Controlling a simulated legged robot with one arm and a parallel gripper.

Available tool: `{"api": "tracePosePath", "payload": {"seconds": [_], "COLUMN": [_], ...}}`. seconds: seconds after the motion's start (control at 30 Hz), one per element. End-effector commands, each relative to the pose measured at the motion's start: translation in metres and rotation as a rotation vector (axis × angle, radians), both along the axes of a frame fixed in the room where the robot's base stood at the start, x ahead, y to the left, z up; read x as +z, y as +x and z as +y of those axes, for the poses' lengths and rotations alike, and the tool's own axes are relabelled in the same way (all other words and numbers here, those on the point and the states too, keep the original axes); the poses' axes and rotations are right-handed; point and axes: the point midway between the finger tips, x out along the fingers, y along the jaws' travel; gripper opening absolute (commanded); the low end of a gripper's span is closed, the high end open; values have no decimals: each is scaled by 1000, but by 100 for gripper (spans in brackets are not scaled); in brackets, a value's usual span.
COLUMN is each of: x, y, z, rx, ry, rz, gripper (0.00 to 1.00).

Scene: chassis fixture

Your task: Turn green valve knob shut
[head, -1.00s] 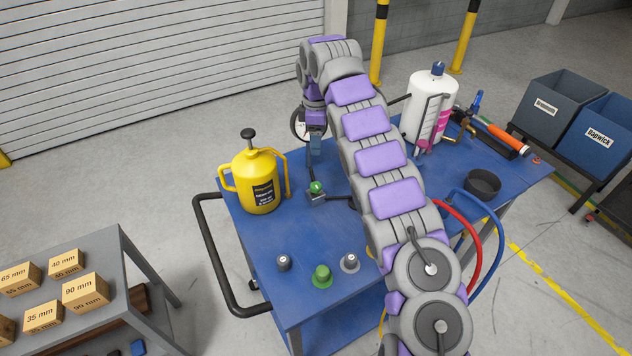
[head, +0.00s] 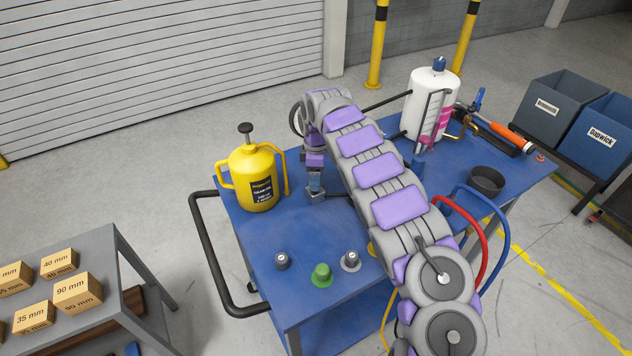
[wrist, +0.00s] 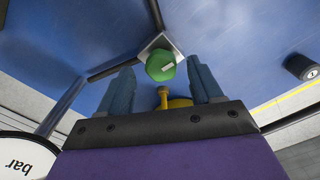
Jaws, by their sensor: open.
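The green valve knob (wrist: 161,66) shows in the wrist view on a square grey base, with dark pipes running from it. A pale mark lies on its face. My gripper (wrist: 163,78) is open, with one blue finger to each side and the knob just beyond and between the fingertips; I cannot tell whether they touch it.
A round gauge (wrist: 25,158) is at the wrist view's lower left. Hoses hang at the right.

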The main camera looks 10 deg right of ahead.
Motion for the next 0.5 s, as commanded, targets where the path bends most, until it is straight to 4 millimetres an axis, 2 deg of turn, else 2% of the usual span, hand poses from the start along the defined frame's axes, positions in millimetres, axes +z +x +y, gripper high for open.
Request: {"api": "tracePosePath", "payload": {"seconds": [0.03,0.2,0.5], "x": [-7,-17,-18], "y": [0,-1,0], "z": [-1,-1,-1], "rx": [-1,-2,-1], "ry": [0,0,0], "rz": [1,1,1], "gripper": [65,65,65]}}
